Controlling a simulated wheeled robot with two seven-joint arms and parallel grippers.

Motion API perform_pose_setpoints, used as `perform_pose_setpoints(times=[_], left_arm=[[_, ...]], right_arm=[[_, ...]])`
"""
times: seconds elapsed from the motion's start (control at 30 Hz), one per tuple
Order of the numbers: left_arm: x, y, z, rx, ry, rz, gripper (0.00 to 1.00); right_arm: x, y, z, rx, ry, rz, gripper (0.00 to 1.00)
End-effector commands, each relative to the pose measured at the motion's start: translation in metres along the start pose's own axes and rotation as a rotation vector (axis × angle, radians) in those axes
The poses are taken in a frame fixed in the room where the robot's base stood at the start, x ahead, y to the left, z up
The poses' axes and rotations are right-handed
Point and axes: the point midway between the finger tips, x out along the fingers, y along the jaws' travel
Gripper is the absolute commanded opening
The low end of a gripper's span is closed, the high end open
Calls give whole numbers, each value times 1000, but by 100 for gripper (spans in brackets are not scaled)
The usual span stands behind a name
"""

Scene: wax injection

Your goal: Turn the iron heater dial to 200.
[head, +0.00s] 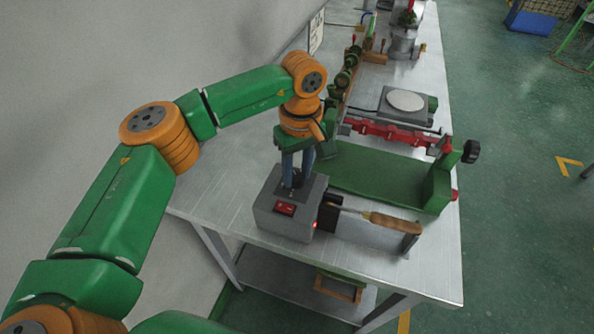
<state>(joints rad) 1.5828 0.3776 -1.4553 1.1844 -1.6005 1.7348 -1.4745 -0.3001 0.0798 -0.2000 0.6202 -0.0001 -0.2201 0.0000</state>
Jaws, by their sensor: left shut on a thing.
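My left gripper (295,184) points down onto the top of the heater. It is shut on the dial there. The gripper fingers hide the dial and its markings, so its setting cannot be read. An iron with a wooden handle (392,222) lies to the right of the heater. My right gripper is not in view.
A green machine with a flat bed (370,175) and a black knob (470,151) stands behind the heater. A hot plate with a pale disc (406,101) and other tools (404,42) stand farther back. Bare table shows left of the heater and along the front edge.

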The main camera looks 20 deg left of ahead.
Motion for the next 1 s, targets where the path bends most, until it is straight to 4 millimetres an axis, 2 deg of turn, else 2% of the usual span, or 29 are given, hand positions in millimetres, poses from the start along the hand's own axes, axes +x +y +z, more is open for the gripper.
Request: perform_pose_setpoints(times=[0.5, 1.0], left_arm=[[-2, 0, 0, 456, 26, 4, 0], [-2, 0, 0, 688, 39, 4, 0]], right_arm=[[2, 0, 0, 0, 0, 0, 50], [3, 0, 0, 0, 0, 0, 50]])
